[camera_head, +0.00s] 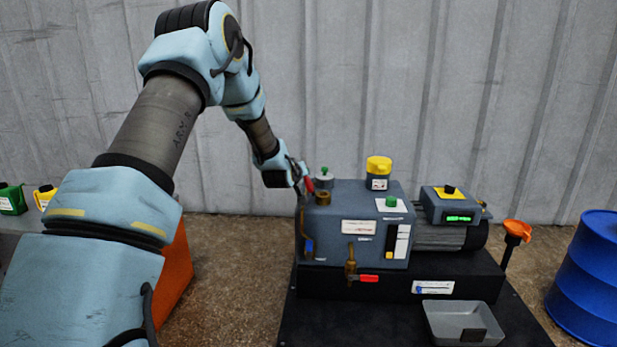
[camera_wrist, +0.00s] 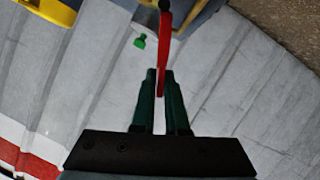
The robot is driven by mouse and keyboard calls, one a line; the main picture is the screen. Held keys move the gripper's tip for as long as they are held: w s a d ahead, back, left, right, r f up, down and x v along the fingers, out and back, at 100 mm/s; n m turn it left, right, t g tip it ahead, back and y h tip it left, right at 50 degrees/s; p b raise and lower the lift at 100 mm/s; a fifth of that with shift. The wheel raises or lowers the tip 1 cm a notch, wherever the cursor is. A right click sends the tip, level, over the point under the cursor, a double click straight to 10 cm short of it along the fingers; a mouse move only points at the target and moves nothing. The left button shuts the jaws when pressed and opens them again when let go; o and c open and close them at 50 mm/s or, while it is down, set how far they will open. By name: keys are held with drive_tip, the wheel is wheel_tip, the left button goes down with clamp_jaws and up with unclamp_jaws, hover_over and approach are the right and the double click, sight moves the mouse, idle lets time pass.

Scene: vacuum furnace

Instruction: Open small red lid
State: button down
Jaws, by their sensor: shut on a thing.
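The small red lid (camera_head: 309,184) shows as a small red piece beside the brass fitting (camera_head: 322,198) on the top left of the grey pump housing (camera_head: 350,225). In the wrist view the lid (camera_wrist: 165,45) is a thin red strip running from a dark round end down between my fingertips. My gripper (camera_head: 299,174) reaches it from the upper left. In the wrist view my gripper (camera_wrist: 161,74) is shut on the red lid, with its dark green fingers on either side. The head view is too small to tell how far the lid is tilted.
A green-topped cap (camera_head: 324,175) stands close behind the lid. A yellow cap (camera_head: 379,165) stands to the right. A red valve handle (camera_head: 368,278) is on the housing front.

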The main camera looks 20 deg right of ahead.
drive_tip(key=shift+w+a+f+n, duration=0.15)
drive_tip(key=shift+a+f+n, duration=0.15)
drive_tip(key=shift+n, duration=0.1)
drive_tip(key=shift+w+a+f, duration=0.15)
drive_tip(key=shift+a+f, duration=0.15)
drive_tip(key=shift+a, duration=0.1)
drive_tip(key=shift+a+f, duration=0.1)
drive_tip(key=shift+a, duration=0.05)
drive_tip(key=c, duration=1.1)
unclamp_jaws()
drive_tip(key=shift+c, duration=0.2)
drive_tip(key=shift+o, duration=1.1)
drive_tip(key=shift+d, duration=0.2)
drive_tip(key=shift+s+a+r, duration=0.3)
drive_tip(key=shift+s+r, duration=0.05)
drive_tip(key=shift+r, duration=0.05)
drive_tip(key=p+v, duration=0.2)
drive_tip(key=v, duration=0.7)
drive_tip(key=shift+s+a, duration=0.3)
drive_tip(key=shift+a, duration=0.05)
